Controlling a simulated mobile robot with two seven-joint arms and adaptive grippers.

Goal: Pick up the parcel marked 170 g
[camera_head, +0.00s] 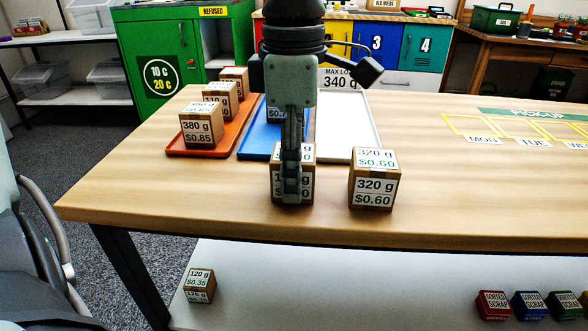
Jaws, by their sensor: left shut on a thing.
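My left gripper (291,192) reaches down from the top middle and is shut on a brown cardboard parcel (308,187) at the table's front edge. The fingers cover the middle of its label; a "1" at the left and "0 g" at the right show, so the full weight cannot be read. The parcel is upright; whether it touches the table is hard to tell. A parcel marked 320 g, $0.60 (374,186) stands to its right, apart from it. My right gripper is not in view.
An orange tray (228,143) holds several parcels, the front one marked 380 g (202,128). A blue tray (252,148) holds a parcel partly behind my arm. A white tray (345,130) looks empty. A 120 g parcel (199,284) sits on the lower shelf.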

